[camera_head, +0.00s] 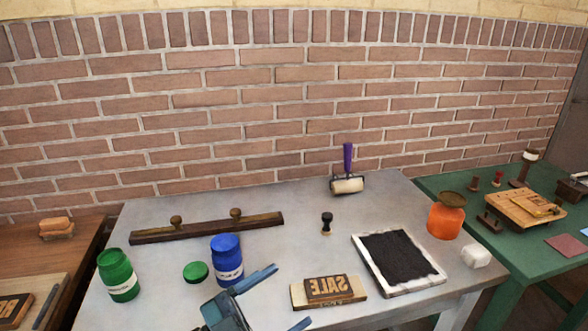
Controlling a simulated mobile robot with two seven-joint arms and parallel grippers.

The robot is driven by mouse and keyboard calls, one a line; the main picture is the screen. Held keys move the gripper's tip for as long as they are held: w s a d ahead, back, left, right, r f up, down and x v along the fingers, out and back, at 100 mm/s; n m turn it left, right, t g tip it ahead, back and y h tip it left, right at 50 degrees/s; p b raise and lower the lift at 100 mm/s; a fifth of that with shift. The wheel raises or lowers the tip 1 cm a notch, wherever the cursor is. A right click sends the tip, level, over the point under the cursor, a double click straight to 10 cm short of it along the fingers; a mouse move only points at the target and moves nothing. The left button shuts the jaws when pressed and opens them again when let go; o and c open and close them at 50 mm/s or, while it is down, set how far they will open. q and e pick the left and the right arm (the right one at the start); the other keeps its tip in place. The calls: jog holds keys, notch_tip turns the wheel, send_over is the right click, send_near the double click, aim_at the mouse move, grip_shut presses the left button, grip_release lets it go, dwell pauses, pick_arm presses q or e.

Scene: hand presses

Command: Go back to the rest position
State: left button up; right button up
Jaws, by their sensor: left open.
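My left gripper (291,295) shows at the bottom middle, with its two blue fingers spread apart and nothing between them. It is just left of the wooden block with raised "SALE" letters (326,287) on the grey table (160,205). The blue jar (227,259) stands close behind the gripper, and the upper finger passes near its base. I cannot tell whether the fingers touch the table. My right gripper is out of view.
A green jar (118,275) and green lid (195,271) are at left. A long wooden bar (207,229), purple-handled roller (348,172), small black stamp (326,223), black ink tray (398,263), orange jar (446,219) and white block (475,256) also occupy the table.

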pick_arm(q)
jog(key=a+f+n+t+y, duration=0.7)
jog(key=f+n+y, duration=0.2)
jog(key=n+y, duration=0.15)
jog(key=s+a+f+n+g+y, duration=0.2)
jog(key=s+f+g, duration=0.1)
jog(key=s+f, duration=0.2)
jog(key=s+a+f+n+g+y, duration=0.1)
jog(key=s+a+f+g+y, duration=0.1)
jog(key=s+f, duration=0.3)
notch_tip(320, 180, down, 4)
jog(key=shift+a+f+n+g+y, duration=0.25)
jog(key=shift+a+n+g+y, duration=0.1)
jog(key=shift+g+y, duration=0.4)
